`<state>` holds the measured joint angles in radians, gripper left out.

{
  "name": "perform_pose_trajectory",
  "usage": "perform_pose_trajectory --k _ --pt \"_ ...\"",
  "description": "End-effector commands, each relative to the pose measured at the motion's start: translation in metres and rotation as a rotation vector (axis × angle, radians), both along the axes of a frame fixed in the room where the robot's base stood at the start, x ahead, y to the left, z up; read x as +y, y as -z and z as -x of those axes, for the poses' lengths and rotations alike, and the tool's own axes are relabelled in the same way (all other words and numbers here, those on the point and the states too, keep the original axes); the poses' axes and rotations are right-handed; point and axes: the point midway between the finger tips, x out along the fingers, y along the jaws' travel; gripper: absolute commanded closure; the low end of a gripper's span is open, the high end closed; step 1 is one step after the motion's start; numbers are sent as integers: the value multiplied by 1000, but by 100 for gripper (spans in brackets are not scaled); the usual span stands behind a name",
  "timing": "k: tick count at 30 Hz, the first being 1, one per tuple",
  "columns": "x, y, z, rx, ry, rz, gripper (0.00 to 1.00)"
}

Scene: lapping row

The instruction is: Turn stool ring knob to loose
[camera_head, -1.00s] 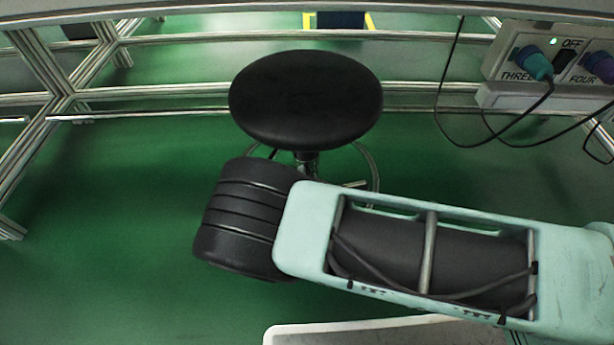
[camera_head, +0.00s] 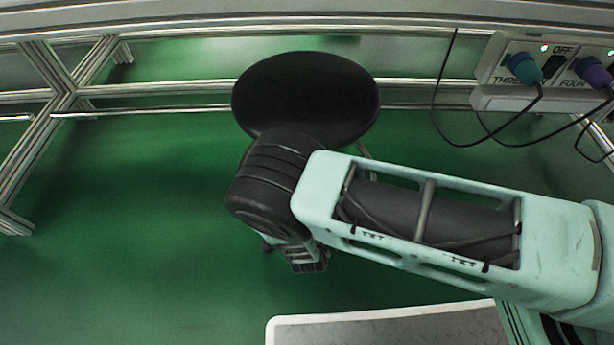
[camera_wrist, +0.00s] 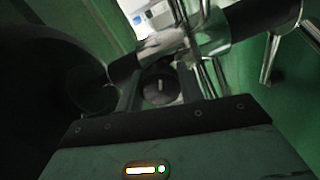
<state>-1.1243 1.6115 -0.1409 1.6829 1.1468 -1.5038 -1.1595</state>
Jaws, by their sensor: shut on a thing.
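The stool's round black seat (camera_head: 305,95) stands behind my arm in the head view; part of its metal foot ring (camera_head: 366,152) shows below it. In the wrist view, the dark round ring knob (camera_wrist: 159,88) with a pale mark on its face sits by the stool's metal column and black collar. My gripper (camera_wrist: 158,92) has one finger on each side of the knob and is shut on it. Whether the knob's mark points to loose cannot be told. In the head view the knob and fingertips are hidden behind my arm.
A panel of sockets (camera_head: 548,65) with teal and purple plugs and hanging black cables is at the upper right. Metal frame rails (camera_head: 150,90) run behind the stool. The green floor (camera_head: 130,210) at left is clear. A pale-edged board (camera_head: 390,325) lies at the bottom.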

Motion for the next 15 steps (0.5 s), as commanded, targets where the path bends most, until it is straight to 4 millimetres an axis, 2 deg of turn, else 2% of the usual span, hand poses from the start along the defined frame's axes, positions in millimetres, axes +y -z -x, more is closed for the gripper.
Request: perform_pose_trajectory --k 15 --pt "0 0 0 -2 1 -40 86"
